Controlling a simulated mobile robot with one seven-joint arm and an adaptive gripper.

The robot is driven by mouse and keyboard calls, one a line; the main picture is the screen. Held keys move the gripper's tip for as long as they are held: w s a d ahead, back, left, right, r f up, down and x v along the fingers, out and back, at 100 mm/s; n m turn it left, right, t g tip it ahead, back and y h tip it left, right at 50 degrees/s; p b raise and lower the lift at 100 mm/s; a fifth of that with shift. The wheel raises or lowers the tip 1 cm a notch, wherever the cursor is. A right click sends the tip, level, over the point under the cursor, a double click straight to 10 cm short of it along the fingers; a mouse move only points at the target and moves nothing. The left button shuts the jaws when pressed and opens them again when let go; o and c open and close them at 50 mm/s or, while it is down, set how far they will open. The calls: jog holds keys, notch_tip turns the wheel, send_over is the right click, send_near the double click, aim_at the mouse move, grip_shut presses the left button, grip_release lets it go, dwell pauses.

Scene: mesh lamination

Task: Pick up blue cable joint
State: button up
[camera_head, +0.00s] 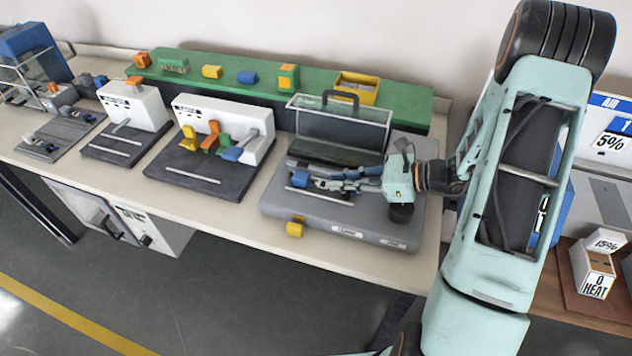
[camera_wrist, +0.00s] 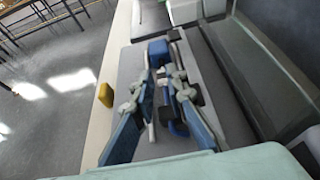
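A small blue block, which looks like the blue cable joint (camera_head: 300,178), is on the grey lamination station at the left end of my gripper. It also shows in the wrist view (camera_wrist: 158,47), at the far end of the fingers. My gripper (camera_head: 318,181) reaches leftward, low over the station. In the wrist view the two blue-and-grey fingers (camera_wrist: 162,73) stand apart, with the block at or just beyond their tips. I cannot tell whether they touch it. Another blue and black part (camera_wrist: 176,118) shows between the fingers, partly hidden.
The grey station (camera_head: 380,227) has a raised clear lid (camera_head: 340,125) behind my gripper and a yellow latch (camera_head: 295,228) at its front. A white machine with coloured levers (camera_head: 255,120) stands left. A green shelf (camera_head: 205,72) at the back holds coloured blocks, including a blue one (camera_head: 247,77).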

aim_at(318, 182)
jog(key=x, duration=0.5)
jog(key=shift+w+a+f+p, duration=0.2)
jog(key=shift+f+p, duration=0.1)
jog(key=shift+f, duration=0.05)
grip_shut()
jog(key=shift+r, duration=0.1)
